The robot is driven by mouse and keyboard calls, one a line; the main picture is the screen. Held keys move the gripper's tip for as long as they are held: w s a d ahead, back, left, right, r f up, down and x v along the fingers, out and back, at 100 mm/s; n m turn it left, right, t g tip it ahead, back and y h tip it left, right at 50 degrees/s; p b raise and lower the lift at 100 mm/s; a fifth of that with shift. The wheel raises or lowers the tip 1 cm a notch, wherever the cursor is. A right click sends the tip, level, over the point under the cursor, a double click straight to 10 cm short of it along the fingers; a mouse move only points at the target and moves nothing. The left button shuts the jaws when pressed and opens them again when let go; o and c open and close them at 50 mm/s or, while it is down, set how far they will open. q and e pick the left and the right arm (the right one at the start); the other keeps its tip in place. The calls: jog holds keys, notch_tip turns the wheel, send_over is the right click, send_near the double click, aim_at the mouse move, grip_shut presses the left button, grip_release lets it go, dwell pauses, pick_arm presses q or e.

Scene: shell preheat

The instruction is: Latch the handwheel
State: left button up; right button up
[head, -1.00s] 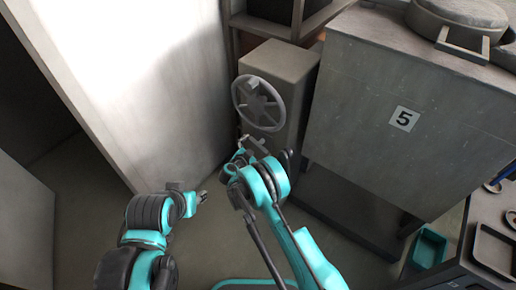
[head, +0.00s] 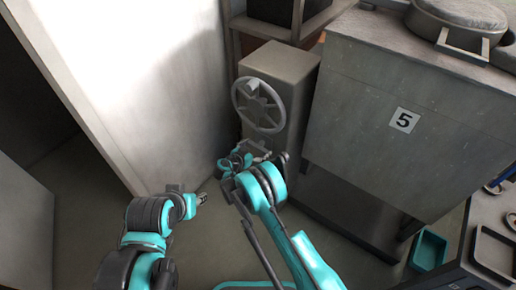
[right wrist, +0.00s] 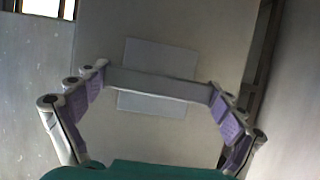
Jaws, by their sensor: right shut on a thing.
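The grey handwheel (head: 259,106) is mounted on the front of a grey pedestal box (head: 281,63) in the head view. My right gripper (head: 240,160) is just below the wheel, close to the box front. In the right wrist view its two fingers (right wrist: 160,92) are shut on the ends of a grey horizontal bar (right wrist: 158,84). A paler rectangular plate (right wrist: 158,56) lies behind the bar on the box front. The wheel is not seen in that view. My left gripper (head: 199,198) is low and to the left, away from the box; its fingers are too small to read.
A large grey cabinet marked 5 (head: 403,120) stands close to the right of the pedestal. A pale wall panel (head: 135,85) is on the left. A teal bin (head: 429,249) and a dark bench with trays (head: 494,248) are at lower right.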

dwell(0.3)
jog(key=o, duration=0.8)
jog(key=v, duration=1.2)
jog(key=shift+a+f, duration=0.1)
jog(key=shift+f, duration=0.05)
